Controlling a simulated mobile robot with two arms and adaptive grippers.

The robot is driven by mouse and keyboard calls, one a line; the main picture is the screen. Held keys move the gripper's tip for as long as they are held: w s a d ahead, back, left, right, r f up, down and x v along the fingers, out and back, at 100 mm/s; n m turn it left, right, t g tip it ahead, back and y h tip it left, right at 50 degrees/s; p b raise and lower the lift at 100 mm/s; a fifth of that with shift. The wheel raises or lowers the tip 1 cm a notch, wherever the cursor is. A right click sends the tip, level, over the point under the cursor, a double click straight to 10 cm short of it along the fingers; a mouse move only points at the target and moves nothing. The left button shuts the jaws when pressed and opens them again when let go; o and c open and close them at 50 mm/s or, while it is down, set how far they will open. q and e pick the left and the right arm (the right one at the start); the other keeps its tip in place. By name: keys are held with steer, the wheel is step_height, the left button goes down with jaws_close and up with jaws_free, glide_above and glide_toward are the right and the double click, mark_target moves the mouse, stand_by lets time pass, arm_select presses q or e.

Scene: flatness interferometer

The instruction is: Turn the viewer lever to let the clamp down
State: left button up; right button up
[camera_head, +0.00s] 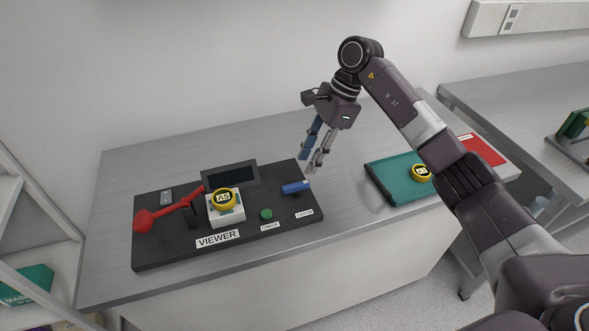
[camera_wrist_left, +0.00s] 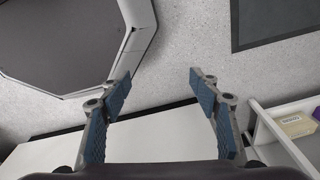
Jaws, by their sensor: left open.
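The dark viewer base (camera_head: 165,255) lies on the bench with a "VIEWER" label. A red lever (camera_head: 165,212) slants across its left side, its round knob at the lower left. A yellow-rimmed disc marked "A5" (camera_head: 223,199) sits on a white block (camera_head: 227,217) beside the lever. A dark upright stands between lever and block; whether it is the clamp I cannot tell. My right gripper (camera_head: 308,160) hangs above the bench behind the base's right end, open and empty. My left gripper (camera_wrist_left: 160,80) shows only in the left wrist view, open and empty above the floor.
On the base are a dark screen (camera_head: 231,175), a green button (camera_head: 266,214) and a blue bar (camera_head: 295,187). A teal mat (camera_head: 388,178) with another yellow disc (camera_head: 421,173) lies to the right, near a red sheet (camera_head: 482,149). Shelves (camera_head: 30,250) stand at the left.

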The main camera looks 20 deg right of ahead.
mark_target(297, 184)
steer(key=a+f+p, duration=0.1)
steer(key=f, duration=0.1)
steer(key=s+a+f+p, duration=0.1)
steer(key=f, duration=0.1)
steer(key=shift+s+a+f, duration=0.1)
steer(key=shift+s+a, duration=0.1)
steer(key=shift+w+a+f, duration=0.15)
steer(key=shift+f, duration=0.3)
steer(key=shift+w+a+f, duration=0.1)
steer(key=shift+a+f, duration=0.05)
steer(key=shift+f, duration=0.3)
steer(key=shift+s+f, duration=0.1)
jaws_close()
arm_select(q)
steer(key=s, duration=0.1)
steer(key=s+r, duration=0.1)
steer(key=s, duration=0.1)
steer(key=s+r, duration=0.1)
steer(key=shift+s+a+r, duration=0.1)
steer(key=shift+s+r, duration=0.1)
